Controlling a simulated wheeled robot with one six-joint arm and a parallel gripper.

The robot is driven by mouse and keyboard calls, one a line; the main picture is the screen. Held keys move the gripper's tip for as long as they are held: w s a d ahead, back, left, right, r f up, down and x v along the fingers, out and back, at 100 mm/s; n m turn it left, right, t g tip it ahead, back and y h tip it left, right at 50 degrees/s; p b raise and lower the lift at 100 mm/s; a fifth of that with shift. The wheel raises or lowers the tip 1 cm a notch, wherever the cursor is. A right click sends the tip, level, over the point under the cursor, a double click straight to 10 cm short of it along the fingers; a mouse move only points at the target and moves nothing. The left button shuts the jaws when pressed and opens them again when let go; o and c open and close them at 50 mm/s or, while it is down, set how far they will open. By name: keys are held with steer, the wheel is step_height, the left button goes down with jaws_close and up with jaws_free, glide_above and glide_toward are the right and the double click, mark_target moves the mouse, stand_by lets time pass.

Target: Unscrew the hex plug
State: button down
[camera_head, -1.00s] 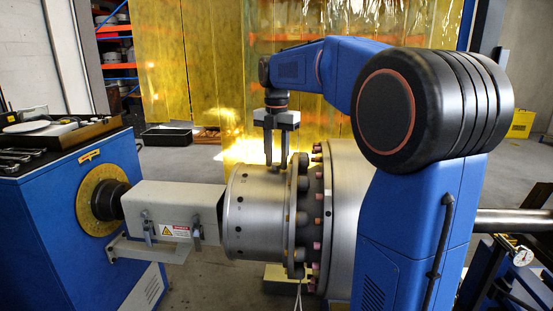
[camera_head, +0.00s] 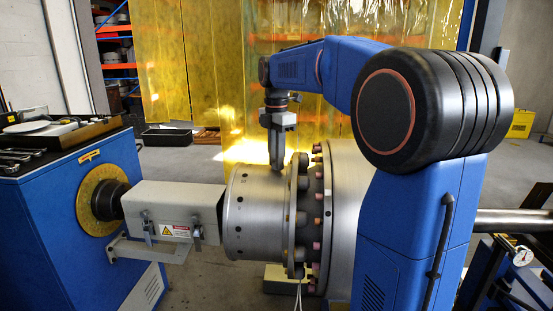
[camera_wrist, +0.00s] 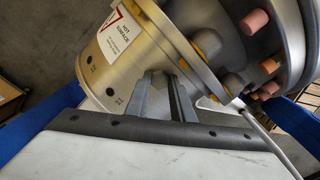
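The large metallic rotor drum (camera_head: 255,215) lies on its side, with small dark holes around its rim. My gripper (camera_head: 276,166) points straight down at the top of the drum, close to its bolted flange (camera_head: 300,215). In the head view its fingers overlap edge-on. In the wrist view the two fingers of my gripper (camera_wrist: 166,88) stand a little apart, in front of the drum (camera_wrist: 130,75). I cannot make out the hex plug; it may be hidden by the fingers. Whether the fingertips touch the drum is unclear.
A grey housing (camera_head: 165,210) with clamps joins the drum to a blue machine cabinet (camera_head: 75,230) on the left, which carries a tray (camera_head: 65,139) and tools. Pinkish studs (camera_wrist: 254,22) protrude near the flange. A yellow curtain (camera_head: 190,60) hangs behind.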

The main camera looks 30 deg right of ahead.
steer(key=n, duration=0.6)
steer(key=shift+n, duration=0.4)
steer(key=shift+r, duration=1.15)
steer(key=shift+r, duration=2.4)
